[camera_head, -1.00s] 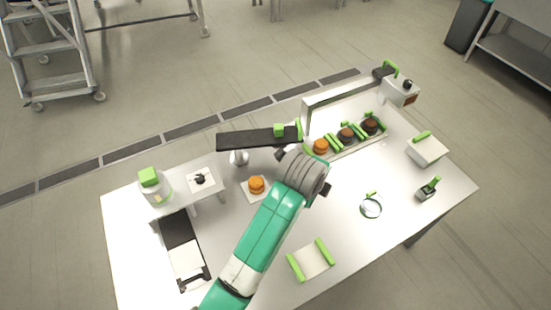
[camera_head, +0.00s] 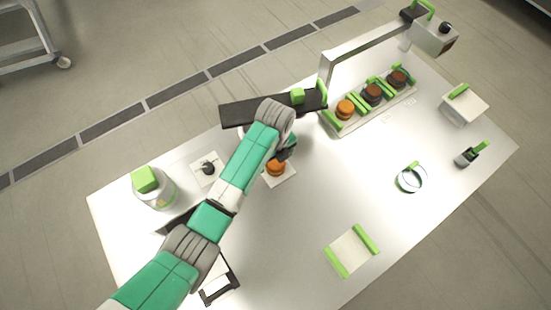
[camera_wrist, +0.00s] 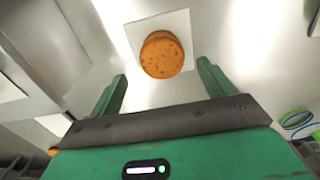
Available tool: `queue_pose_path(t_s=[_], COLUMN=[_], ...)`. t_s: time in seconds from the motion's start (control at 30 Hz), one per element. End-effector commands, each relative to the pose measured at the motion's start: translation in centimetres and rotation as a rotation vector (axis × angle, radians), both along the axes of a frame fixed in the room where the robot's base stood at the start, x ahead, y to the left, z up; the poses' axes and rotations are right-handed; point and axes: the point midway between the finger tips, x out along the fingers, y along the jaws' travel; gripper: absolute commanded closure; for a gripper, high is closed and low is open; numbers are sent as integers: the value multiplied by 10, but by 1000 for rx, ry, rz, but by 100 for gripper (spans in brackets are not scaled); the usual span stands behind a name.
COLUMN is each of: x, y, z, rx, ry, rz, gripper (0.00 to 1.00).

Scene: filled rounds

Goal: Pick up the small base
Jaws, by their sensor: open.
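An orange-brown round (camera_head: 276,167), which I take to be the small base, sits on a white square pad (camera_head: 288,178) near the middle of the table. The wrist view shows the round (camera_wrist: 162,54) from above, on its pad (camera_wrist: 184,24). My gripper (camera_wrist: 163,80) is open and empty. Its two green fingertips point toward the round, one to each side and short of it, not touching it. In the head view my arm and gripper partly cover the area just above the round.
A dark raised shelf (camera_head: 250,111) with a green block stands close behind the round. A tray (camera_head: 350,127) of several rounds with green dividers lies at the back right. A blue-and-green ring (camera_head: 411,178) and a green-edged pad (camera_head: 351,251) lie to the right, with clear table between.

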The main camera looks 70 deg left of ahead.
Motion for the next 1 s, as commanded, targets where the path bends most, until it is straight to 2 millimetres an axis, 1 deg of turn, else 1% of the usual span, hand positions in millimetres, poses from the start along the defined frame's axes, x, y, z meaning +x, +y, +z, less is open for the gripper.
queue_pose_path(t_s=[0.07, 0.2, 0.3, 0.5, 0.57, 0.6, 0.7, 1.0], x=[0, 2, 2, 2, 2, 2, 2, 2], y=[1, 5, 5, 4, 4, 4, 4, 4], z=[-10, -37, -50, -50, -50, -50, -50, -49], rx=[0, 0, 1, 1, 1, 1, 1, 1], ry=[1, 3, 1, 0, 0, 0, 0, 0], rz=[0, 1, 0, 0, 0, 0, 0, 0], gripper=[18, 18, 18, 18, 28, 36, 54, 54])
